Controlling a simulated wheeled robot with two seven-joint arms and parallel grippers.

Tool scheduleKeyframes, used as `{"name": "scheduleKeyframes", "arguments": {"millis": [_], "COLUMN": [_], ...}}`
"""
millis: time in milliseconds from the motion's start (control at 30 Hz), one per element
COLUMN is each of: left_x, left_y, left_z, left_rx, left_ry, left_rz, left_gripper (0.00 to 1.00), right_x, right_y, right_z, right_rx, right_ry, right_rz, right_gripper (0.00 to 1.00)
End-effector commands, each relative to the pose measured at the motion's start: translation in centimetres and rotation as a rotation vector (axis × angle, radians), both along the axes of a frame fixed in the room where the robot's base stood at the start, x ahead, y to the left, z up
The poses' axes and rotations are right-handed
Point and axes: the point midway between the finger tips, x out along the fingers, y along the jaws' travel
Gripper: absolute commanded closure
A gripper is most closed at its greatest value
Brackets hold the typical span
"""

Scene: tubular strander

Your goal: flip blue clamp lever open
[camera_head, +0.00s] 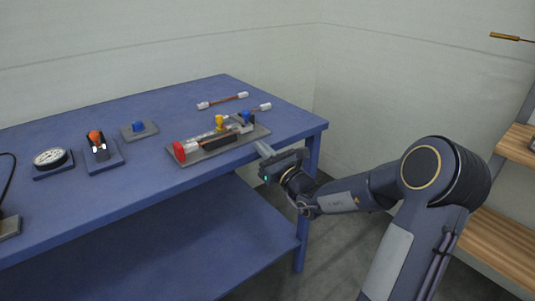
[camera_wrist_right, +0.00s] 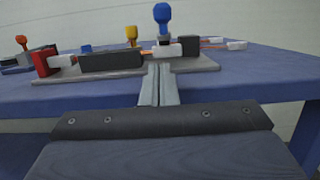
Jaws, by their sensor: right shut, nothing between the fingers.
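The blue clamp lever (camera_head: 246,116) stands at the right end of a grey fixture plate (camera_head: 205,153) on the blue table. In the right wrist view the lever (camera_wrist_right: 162,14) shows a round blue knob above a dark stem, pointing up. My right gripper (camera_head: 263,149) is shut and empty at the table's front edge. In the wrist view its fingers (camera_wrist_right: 159,70) lie together, pointing at the plate below the blue lever. The picture does not settle whether the fingertips touch the plate. My left gripper is not in view.
On the same plate are a yellow lever (camera_head: 219,121), a red end block (camera_head: 179,151) and a dark block (camera_head: 219,139). Cable pieces (camera_head: 222,101) lie behind it. A gauge (camera_head: 50,158), an orange-knobbed clamp (camera_head: 96,139) and a small blue-knobbed piece (camera_head: 138,128) stand to the left.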

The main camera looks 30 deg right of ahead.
Motion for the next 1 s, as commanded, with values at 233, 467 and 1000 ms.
{"name": "scheduleKeyframes", "arguments": {"millis": [233, 467, 1000], "left_x": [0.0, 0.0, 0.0], "left_y": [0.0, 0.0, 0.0], "left_z": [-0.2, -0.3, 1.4], "left_rx": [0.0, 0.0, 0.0], "left_ry": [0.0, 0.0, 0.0], "left_rz": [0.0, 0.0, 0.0], "left_gripper": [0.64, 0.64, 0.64], "right_x": [4.0, 5.3, 5.2], "right_y": [0.4, 0.5, -0.2], "right_z": [0.9, 1.2, 2.1], "right_rx": [0.001, -0.001, -0.003], "right_ry": [-0.001, 0.0, 0.032], "right_rz": [0.002, 0.001, 0.0], "right_gripper": [1.0, 1.0, 1.0]}}
